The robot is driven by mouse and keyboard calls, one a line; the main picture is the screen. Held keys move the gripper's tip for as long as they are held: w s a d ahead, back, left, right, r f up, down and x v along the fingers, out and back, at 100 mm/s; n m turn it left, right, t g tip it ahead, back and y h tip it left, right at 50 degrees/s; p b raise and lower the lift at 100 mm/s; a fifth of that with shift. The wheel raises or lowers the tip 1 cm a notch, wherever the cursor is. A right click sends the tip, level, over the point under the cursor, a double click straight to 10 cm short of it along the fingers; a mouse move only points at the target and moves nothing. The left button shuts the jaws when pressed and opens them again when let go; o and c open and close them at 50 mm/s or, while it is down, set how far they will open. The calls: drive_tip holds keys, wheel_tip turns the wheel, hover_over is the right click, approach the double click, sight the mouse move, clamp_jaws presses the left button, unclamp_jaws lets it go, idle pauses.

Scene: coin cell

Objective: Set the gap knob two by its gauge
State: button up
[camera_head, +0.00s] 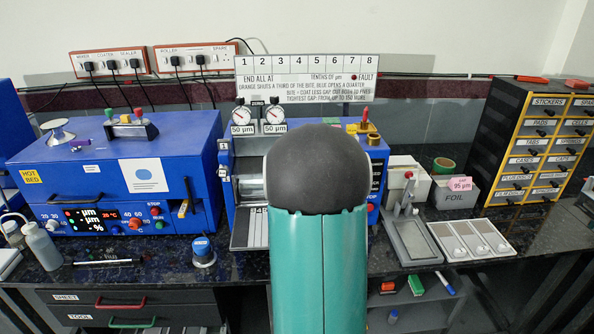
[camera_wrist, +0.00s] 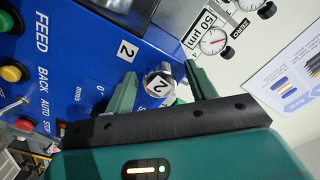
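The gap knob two (camera_wrist: 158,86), a metallic knob with a white "2" label on its face, shows in the wrist view on the blue coater panel. My gripper (camera_wrist: 160,74) has its two green fingers apart, one on each side of the knob, with visible space between knob and fingers. A round gauge (camera_wrist: 213,41) with a red needle sits above a "50 µm" label near the right finger; its exact reading is too small to tell. In the head view two gauges show, one on the left (camera_head: 243,115) and one on the right (camera_head: 275,115); my arm hides the knob and gripper.
A "2" plate (camera_wrist: 127,51) is beside the knob. FEED, BACK, AUTO and STOP controls lie left in the wrist view. The sign board (camera_head: 306,78) stands behind the coater. A blue hot bed (camera_head: 95,175) is left; trays (camera_head: 470,238) and a drawer cabinet (camera_head: 535,140) are right.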

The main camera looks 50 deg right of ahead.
drive_tip(key=shift+s+a, duration=0.1)
drive_tip(key=v, duration=1.3)
drive_tip(key=shift+s+a, duration=0.2)
drive_tip(key=shift+w, duration=0.1)
drive_tip(key=w+a+r+n+g+y, duration=0.1)
drive_tip(key=w+a+n+y, duration=0.35)
drive_tip(key=a, duration=0.55)
drive_tip(key=w+a+r+n+y, duration=0.1)
drive_tip(key=w+a+n+y, duration=0.3)
drive_tip(key=a, duration=0.7)
drive_tip(key=s+a+r+n+g+y, duration=0.1)
drive_tip(key=s+a+n+g+y, duration=0.4)
drive_tip(key=s+a+n, duration=0.5)
drive_tip(key=s+a, duration=0.4)
drive_tip(key=a, duration=0.3)
drive_tip(key=shift+a+r, duration=0.3)
drive_tip(key=shift+r, duration=0.05)
drive_tip(key=shift+w+n, duration=0.1)
drive_tip(key=shift+n, duration=0.15)
